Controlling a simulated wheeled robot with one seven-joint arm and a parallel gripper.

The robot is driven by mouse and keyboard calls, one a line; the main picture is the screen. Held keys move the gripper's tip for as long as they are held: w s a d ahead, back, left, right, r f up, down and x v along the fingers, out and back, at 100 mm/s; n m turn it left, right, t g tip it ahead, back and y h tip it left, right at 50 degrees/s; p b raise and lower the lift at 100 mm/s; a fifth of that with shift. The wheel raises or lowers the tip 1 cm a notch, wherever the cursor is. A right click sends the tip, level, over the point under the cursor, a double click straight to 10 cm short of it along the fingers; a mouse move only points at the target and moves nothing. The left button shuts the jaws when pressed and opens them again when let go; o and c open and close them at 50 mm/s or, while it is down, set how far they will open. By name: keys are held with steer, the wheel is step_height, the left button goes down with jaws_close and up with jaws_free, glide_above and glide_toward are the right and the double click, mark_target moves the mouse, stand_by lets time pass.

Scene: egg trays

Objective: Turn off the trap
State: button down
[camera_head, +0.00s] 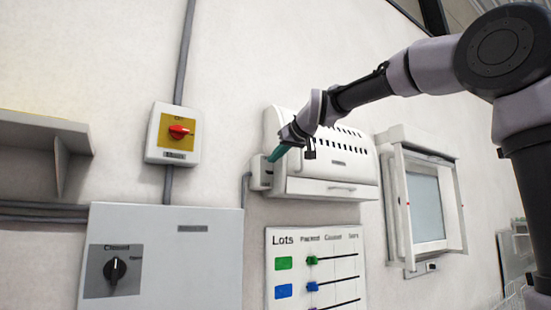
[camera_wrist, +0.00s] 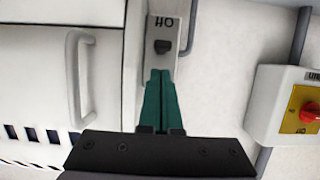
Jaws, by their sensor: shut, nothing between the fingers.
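The trap appears to be the white louvered box (camera_head: 335,165) on the wall, with a handle on its lower front panel. It fills the left of the wrist view (camera_wrist: 38,75), which looks upside down. A narrow switch box (camera_head: 260,174) sits at its left side. In the wrist view this box carries a small black switch (camera_wrist: 162,47) beside inverted lettering that seems to read "Off". My gripper (camera_head: 271,158) has green fingers pressed together, empty. In the wrist view the fingertips (camera_wrist: 160,72) are just short of the black switch, over the switch box; contact cannot be told.
A lots board (camera_head: 310,285) hangs under the trap. A framed window unit (camera_head: 425,205) is to the right.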

steer(key=f+v, duration=0.1)
steer(key=v, duration=1)
steer(key=shift+s+d, duration=0.3)
steer(key=shift+s, duration=0.1)
steer(key=s+d+f+m+g+h, duration=0.1)
steer(key=s+d+f, duration=0.4)
steer(key=f, duration=0.6)
steer(key=s+d+f+m+g+h, duration=0.2)
steer(key=s+d+f+m, duration=0.3)
steer(key=d+f, duration=0.3)
steer(key=s+d+f+m+g+h, duration=0.1)
steer(key=s+d+f+m, duration=0.4)
steer(key=f, duration=1)
steer(key=shift+s+d+f+h, duration=0.2)
steer(key=shift+s+d+h, duration=0.25)
steer(key=shift+d+h, duration=0.35)
steer(key=shift+a, duration=0.1)
